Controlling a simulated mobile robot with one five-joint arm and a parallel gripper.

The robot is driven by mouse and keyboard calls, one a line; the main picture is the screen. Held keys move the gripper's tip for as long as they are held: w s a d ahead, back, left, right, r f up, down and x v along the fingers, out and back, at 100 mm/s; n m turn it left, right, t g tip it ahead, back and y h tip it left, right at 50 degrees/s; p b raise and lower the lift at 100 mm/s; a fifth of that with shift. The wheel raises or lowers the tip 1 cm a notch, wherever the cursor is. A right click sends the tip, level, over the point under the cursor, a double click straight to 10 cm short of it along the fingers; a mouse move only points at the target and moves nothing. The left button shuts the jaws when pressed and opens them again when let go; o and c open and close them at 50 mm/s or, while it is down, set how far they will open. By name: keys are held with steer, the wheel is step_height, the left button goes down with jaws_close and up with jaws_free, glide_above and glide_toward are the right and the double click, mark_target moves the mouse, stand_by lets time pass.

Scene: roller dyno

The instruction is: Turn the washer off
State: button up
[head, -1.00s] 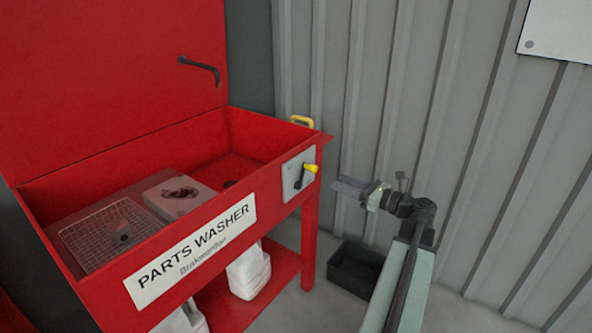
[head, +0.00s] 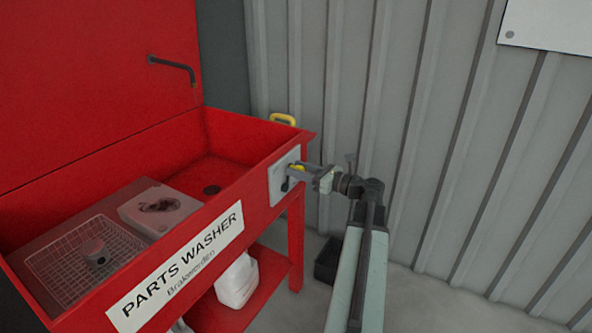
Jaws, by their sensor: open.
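The red parts washer (head: 262,215) stands at the left of the head view with its lid up. On the right end of its front is a grey switch plate (head: 276,186) with a yellow-tipped lever.
A yellow handle (head: 283,119) stands on the basin's right rim. A wire basket (head: 85,260) with a metal part sits in the basin. A white jug (head: 237,281) stands on the lower shelf, and a black bin (head: 327,262) on the floor. The corrugated wall (head: 450,150) is behind.

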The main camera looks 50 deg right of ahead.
steer(key=shift+w, duration=0.3)
steer(key=shift+a, duration=0.1)
jaws_close()
stand_by(1.2)
